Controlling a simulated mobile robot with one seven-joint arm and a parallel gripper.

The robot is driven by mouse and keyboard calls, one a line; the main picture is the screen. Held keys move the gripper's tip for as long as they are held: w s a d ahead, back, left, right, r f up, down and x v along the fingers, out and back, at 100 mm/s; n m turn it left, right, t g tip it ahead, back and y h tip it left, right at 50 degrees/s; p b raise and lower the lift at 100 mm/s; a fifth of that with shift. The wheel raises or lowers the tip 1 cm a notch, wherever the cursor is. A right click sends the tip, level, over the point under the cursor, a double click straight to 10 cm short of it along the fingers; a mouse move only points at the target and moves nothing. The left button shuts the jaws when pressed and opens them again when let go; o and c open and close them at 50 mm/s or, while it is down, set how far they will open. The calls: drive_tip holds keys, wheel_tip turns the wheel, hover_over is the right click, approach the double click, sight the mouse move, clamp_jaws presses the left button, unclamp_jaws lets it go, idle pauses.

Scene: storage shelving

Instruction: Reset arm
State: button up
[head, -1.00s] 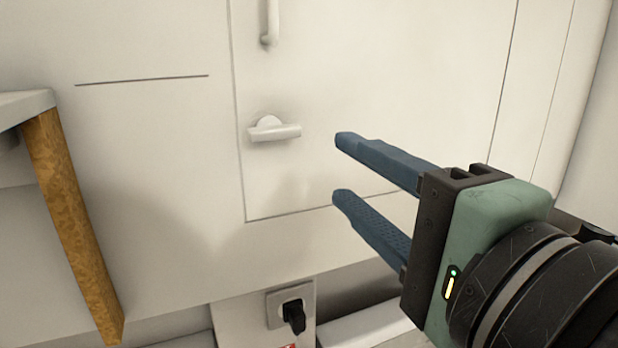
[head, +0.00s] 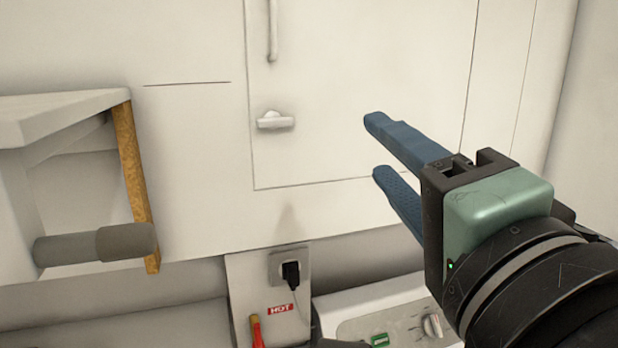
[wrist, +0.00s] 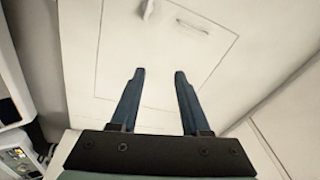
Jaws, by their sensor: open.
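My gripper (head: 372,148) is on the right of the head view, its two blue fingers spread apart with nothing between them. The fingers point left toward a white cabinet door panel (head: 360,60). A white latch handle (head: 275,120) sits on the door's left side, apart from the fingertips. A vertical bar handle (head: 272,30) is above the latch. In the wrist view my gripper (wrist: 160,72) is open in front of the panel, and the latch (wrist: 148,9) shows at the top edge.
At left is a white shelf (head: 70,108) with a wooden edge strip (head: 135,185) and a grey cylinder (head: 95,243). Below are a socket with a black plug (head: 291,272), a red "HOT" label (head: 280,309) and a white unit with a knob (head: 432,325). Open space lies before the door.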

drive_tip(key=s+a+r+n+t+h+b, duration=0.3)
drive_tip(key=a+r+n+t, duration=0.3)
drive_tip(key=n, duration=0.6)
drive_tip(key=shift+s+a+n+t+h, duration=0.15)
drive_tip(key=shift+n+t+h, duration=0.2)
drive_tip(key=shift+t, duration=0.65)
